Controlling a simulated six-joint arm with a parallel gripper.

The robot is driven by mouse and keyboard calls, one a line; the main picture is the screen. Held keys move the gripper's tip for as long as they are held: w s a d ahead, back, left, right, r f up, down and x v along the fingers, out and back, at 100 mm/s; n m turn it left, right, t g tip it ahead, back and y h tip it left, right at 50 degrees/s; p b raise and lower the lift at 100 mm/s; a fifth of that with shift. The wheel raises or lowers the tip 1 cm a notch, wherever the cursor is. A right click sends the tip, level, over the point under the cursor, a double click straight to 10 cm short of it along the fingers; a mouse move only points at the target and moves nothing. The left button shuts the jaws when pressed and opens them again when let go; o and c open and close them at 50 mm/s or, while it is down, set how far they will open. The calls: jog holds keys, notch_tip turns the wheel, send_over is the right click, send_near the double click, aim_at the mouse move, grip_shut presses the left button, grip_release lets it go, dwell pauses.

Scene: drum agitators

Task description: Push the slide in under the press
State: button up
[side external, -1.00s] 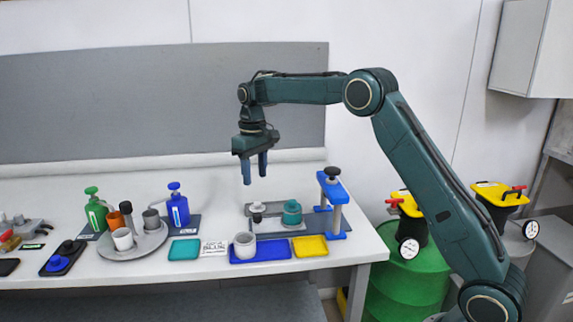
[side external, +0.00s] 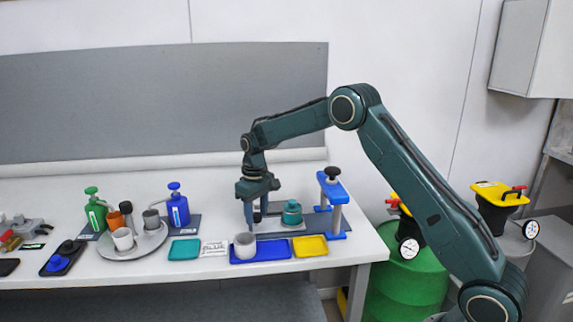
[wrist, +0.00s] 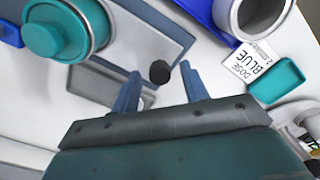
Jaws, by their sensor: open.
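The slide is a pale plate (side external: 291,228) on a grey base, with a round teal pot (side external: 292,212) on it; the pot also shows in the wrist view (wrist: 62,28). A black knob (wrist: 159,71) stands left of the pot in the side view. The press (side external: 333,200) is a blue frame with a black top knob, at the right end of the base. My gripper (side external: 257,219) points down and is open at the knob. In the wrist view its fingers (wrist: 161,76) stand on either side of the knob, with gaps visible. Contact cannot be told.
In front lie a blue tray (side external: 273,250) with a grey cup (side external: 245,245), a yellow tray (side external: 310,245) and a teal tray (side external: 184,250). A round plate with cups (side external: 150,247) and pump bottles stand left. The table ends just right of the press.

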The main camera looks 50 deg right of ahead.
aim_at(297, 206)
jog(key=shift+f, duration=0.1)
jog(key=shift+c, duration=0.3)
grip_shut()
jog(key=s+d, duration=0.8)
jog(key=shift+d, duration=0.1)
jog(key=shift+s, duration=0.1)
jog(key=shift+o, duration=0.3)
grip_release()
notch_tip(297, 206, up, 14)
dwell(0.6)
